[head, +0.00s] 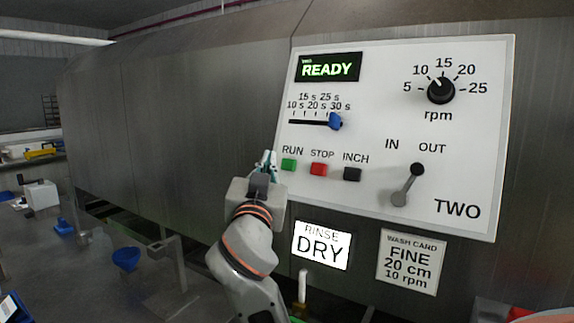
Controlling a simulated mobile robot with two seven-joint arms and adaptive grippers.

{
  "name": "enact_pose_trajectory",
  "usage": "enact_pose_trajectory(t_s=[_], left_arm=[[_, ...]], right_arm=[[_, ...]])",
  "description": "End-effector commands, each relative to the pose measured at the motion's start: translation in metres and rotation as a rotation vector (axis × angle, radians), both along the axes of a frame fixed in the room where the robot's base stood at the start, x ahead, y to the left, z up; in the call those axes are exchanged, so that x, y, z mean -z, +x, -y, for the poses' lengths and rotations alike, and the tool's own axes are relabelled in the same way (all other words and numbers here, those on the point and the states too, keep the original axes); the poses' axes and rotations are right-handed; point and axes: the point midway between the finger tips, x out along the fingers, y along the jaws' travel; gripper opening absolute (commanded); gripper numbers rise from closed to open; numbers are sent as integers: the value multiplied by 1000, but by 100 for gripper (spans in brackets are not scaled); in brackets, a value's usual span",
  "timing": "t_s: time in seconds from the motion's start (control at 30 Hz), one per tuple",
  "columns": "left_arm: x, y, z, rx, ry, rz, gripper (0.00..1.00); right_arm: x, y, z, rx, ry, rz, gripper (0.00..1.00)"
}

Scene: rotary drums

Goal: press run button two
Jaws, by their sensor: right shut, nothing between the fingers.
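The white control panel (470,140) marked TWO is on the metal housing. Its green run button (288,165) sits under the word RUN, with a red stop button (318,169) and a black inch button (352,174) to its right. The panel display (328,68) reads READY in green. My right gripper (268,158) is shut and empty, its fingertips just left of the run button in the picture. I cannot tell whether the tips touch the panel. My left gripper is not in view.
The panel also has a blue slider (335,121), an rpm knob (441,90) and an IN/OUT lever (408,186). Below are a lit RINSE/DRY sign (321,246) and a wash card (410,262). A blue funnel (126,259) and a white box (41,195) stand at the left.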

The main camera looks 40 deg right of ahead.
Motion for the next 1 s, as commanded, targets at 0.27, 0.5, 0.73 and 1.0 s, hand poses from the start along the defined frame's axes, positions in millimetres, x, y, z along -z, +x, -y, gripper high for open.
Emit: enact_pose_trajectory(t_s=[0.27,0.5,0.73,1.0], left_arm=[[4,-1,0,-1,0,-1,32],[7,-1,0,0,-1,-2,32],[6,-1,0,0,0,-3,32],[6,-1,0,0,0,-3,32]], right_arm=[[13,13,29,0,1,-2,0],[16,17,40,-2,1,0,0],[16,18,41,-2,0,0,0],[16,17,41,-1,0,1,0]])
